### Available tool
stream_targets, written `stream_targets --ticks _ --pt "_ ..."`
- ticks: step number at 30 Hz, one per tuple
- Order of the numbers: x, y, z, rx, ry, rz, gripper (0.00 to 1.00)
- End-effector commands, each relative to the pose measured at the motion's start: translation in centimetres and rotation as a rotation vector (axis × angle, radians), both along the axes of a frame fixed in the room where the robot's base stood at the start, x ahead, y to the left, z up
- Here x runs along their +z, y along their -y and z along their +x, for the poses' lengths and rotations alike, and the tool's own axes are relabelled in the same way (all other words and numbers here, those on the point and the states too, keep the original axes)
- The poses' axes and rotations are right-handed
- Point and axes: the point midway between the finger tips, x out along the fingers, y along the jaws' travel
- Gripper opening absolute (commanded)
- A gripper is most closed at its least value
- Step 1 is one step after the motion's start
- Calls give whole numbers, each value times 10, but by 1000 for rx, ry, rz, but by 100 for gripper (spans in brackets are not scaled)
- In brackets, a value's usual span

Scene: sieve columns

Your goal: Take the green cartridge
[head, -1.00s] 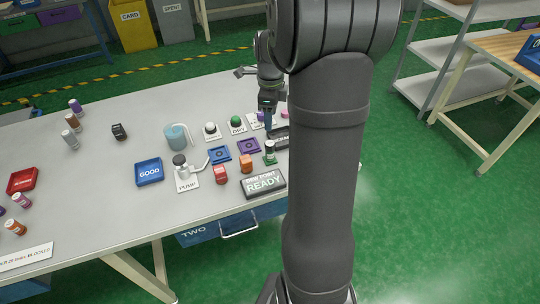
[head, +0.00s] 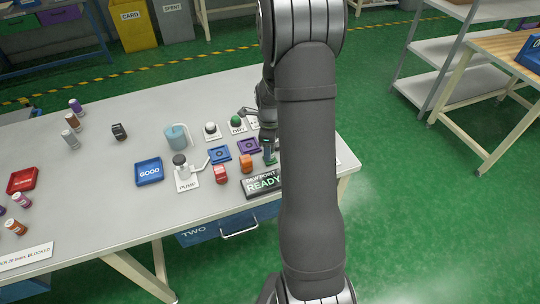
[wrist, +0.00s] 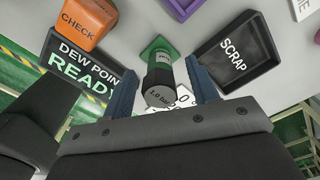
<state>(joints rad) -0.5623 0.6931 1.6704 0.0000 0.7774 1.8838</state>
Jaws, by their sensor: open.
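A short upright cylinder that I take for the green cartridge (wrist: 159,76) has a dark body and a grey top marked "1.0 bar". It stands over a green square base (wrist: 156,47) in the wrist view. My gripper (wrist: 160,72) is open, with one blue finger on each side of the cylinder. A gap shows on the right; contact on the left is hard to judge. In the head view my gripper (head: 268,146) is down at that spot, partly hidden by my arm.
Close by are the orange CHECK block (wrist: 85,22), the DEW POINT READY sign (wrist: 78,76) and the black SCRAP tray (wrist: 233,54). The blue GOOD tray (head: 149,171), the pump (head: 185,173) and a jug (head: 177,137) stand further left.

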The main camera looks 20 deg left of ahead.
Motion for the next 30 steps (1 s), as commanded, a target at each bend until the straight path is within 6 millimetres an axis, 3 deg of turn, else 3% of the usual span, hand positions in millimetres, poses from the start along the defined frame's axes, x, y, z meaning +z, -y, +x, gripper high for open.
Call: stream_targets --ticks 4,11,19,30 --pt "-12 0 0 0 -1 0 54" --pt "-13 0 0 0 0 0 54" --pt "-13 0 0 0 0 0 2" --pt "-7 0 0 0 1 0 1"
